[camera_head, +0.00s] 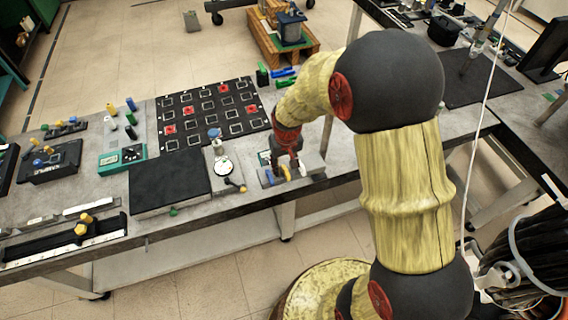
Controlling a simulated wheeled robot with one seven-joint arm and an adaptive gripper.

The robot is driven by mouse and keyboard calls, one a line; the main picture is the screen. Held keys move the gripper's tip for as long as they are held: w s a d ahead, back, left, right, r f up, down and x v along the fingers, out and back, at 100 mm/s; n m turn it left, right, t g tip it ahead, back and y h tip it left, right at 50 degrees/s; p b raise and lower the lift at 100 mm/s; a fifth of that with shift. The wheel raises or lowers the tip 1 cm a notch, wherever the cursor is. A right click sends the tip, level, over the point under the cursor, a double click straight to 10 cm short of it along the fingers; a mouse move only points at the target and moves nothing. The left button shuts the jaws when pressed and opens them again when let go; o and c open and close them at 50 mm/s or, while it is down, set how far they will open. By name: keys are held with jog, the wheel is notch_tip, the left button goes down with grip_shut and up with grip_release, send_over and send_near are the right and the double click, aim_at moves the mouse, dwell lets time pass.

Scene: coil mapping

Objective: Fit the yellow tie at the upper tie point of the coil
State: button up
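The yellow tie appears to be the small yellow piece (286,173) at the front edge of the bench, between a blue piece (270,177) and a white piece (302,168). My gripper (287,162) is red and dark and points down just above these pieces. Its fingers are too small to tell whether they are open or shut, or whether they touch the yellow piece. A thick black coil (530,250), with pale bands around it, shows at the lower right, far from my gripper. Its upper tie point cannot be made out.
A black board with red and outlined squares (212,113) lies behind my gripper. A white cord (480,130) hangs on the right. Floor shows in front of the bench.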

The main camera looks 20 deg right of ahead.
jog(key=shift+c, duration=1)
grip_shut()
jog(key=c, duration=0.5)
grip_release()
grip_shut()
jog(key=shift+r+p, duration=0.65)
jog(key=shift+r, duration=0.35)
